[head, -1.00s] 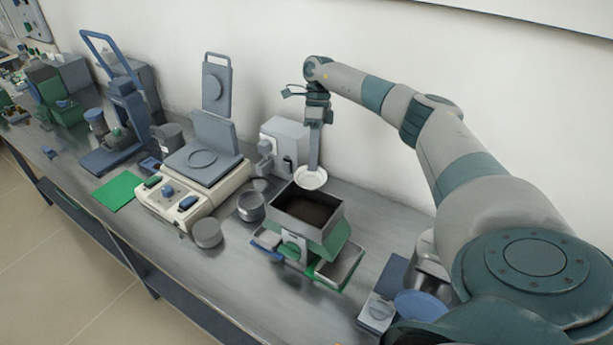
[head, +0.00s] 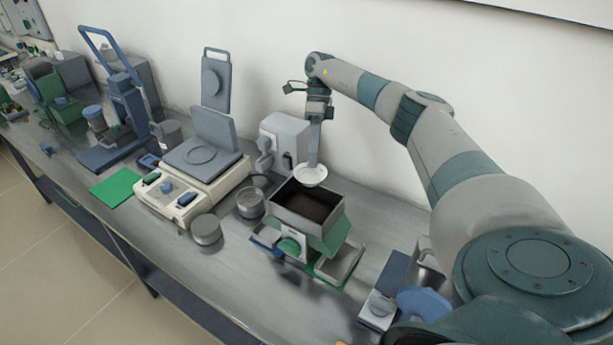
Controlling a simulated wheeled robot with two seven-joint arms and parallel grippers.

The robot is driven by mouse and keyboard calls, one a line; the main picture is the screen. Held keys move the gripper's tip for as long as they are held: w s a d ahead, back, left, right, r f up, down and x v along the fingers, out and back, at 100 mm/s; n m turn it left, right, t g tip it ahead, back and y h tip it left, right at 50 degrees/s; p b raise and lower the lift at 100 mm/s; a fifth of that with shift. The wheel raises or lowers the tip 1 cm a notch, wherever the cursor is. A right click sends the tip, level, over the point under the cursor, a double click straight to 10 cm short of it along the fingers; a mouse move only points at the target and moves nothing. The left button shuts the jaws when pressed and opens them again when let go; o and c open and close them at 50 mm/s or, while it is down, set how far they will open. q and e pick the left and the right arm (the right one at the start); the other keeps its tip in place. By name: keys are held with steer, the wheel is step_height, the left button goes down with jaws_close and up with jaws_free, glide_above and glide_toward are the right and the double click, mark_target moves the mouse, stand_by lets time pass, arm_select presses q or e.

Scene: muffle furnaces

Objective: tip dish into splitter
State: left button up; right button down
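The splitter is a grey open-topped hopper (head: 330,218) with green sides, near the middle of the bench. Its inside is dark brown; I cannot tell whether that is material. The dish (head: 311,176) is small, white, round and shallow. It is held at the hopper's back edge, slightly above it, and looks nearly level. What it holds is too small to make out. My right gripper (head: 313,158) points down from the arm with its fingers together at the dish's back rim. My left gripper is out of view.
Grey pans (head: 342,262) sit at the splitter's base. A round lidded tin (head: 206,230) and a grey pot (head: 250,203) stand left of it, beside a balance (head: 190,190). A grey box (head: 287,140) stands behind. A blue disc (head: 423,303) lies front right.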

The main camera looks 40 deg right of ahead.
steer(key=shift+r, duration=0.15)
steer(key=shift+r+p, duration=1.3)
steer(key=shift+r, duration=1.05)
